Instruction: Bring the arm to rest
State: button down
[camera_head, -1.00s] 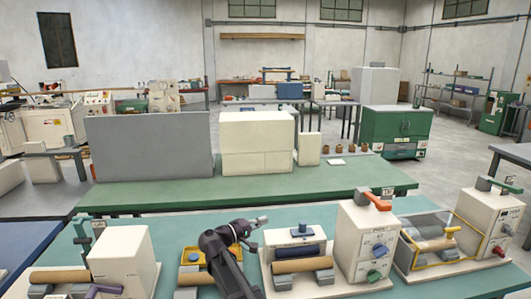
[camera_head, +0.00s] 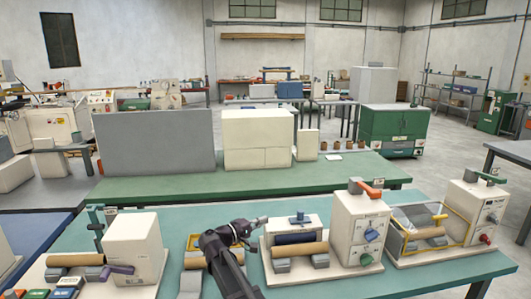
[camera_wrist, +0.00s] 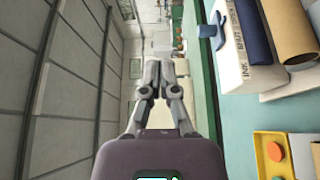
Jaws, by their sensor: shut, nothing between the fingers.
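My gripper (camera_head: 262,219) is at the end of my dark arm, which reaches up from the bottom of the head view over the near teal bench (camera_head: 350,285). It points up and to the right, beside the winder with the blue roll (camera_head: 296,238). In the wrist view my gripper (camera_wrist: 159,70) has its two grey fingers together, with nothing held between them. The fingers look clear of everything; their exact height above the bench cannot be told.
Right of my arm stand a white control box (camera_head: 360,230) with an orange lever and a yellow-framed winder (camera_head: 420,232). A white machine (camera_head: 135,248) stands left. A yellow tray (camera_wrist: 272,155) lies close by. A green bench (camera_head: 250,182) with a grey panel (camera_head: 155,142) is behind.

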jog(key=s+d+f+m+g+y+b, duration=0.1)
jog(key=s+d+f+g, duration=0.1)
jog(key=d+f, duration=0.3)
jog(key=s+d+f+m+g+y+b, duration=0.1)
jog(key=s+d+f+g+y+b, duration=0.1)
jog(key=s+d+f, duration=0.2)
jog(key=s+d+f+m+g+y+b, duration=0.1)
jog(key=s+d+f+g+y, duration=0.1)
jog(key=s+d+f, duration=0.2)
jog(key=shift+d+f+g+b, duration=0.2)
jog(key=shift+d+f, duration=0.35)
jog(key=shift+f, duration=0.25)
jog(key=shift+d+f+g+b, duration=0.1)
jog(key=shift+d+f+b, duration=0.1)
jog(key=shift+d+f, duration=0.45)
jog(key=s+d+f+m+g+y+b, duration=0.3)
jog(key=s+f+m+g+y+b, duration=0.15)
jog(key=s+f+y, duration=0.75)
notch_tip(320, 180, up, 13)
jog(key=s+h+p, duration=0.2)
jog(key=p, duration=1.1)
jog(key=shift+s+t, duration=0.35)
jog(key=shift+s, duration=0.05)
